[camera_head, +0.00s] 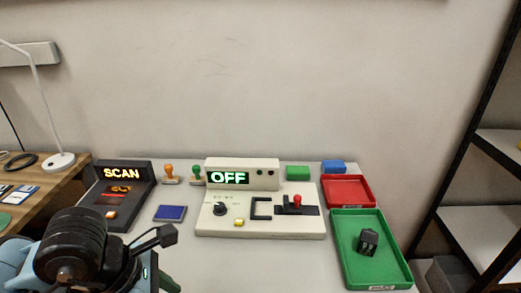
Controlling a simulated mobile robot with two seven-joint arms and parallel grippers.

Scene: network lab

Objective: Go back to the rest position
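My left gripper (160,255) is at the bottom left, in front of the table's near left part. One dark finger pad points right, below the blue pad. The rest of the gripper is partly hidden by its own wrist and cut by the frame edge, so I cannot tell how far it is open. A dark green shape (169,284) shows beside it at the bottom edge; I cannot tell whether it is held. My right gripper is not in view.
A SCAN device (123,174), a blue pad (170,213), orange (170,173) and green stamps (196,174) and an OFF console (262,228) stand on the table. At right are a red tray (348,178) and a green tray (347,275) holding a dark block (368,242).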

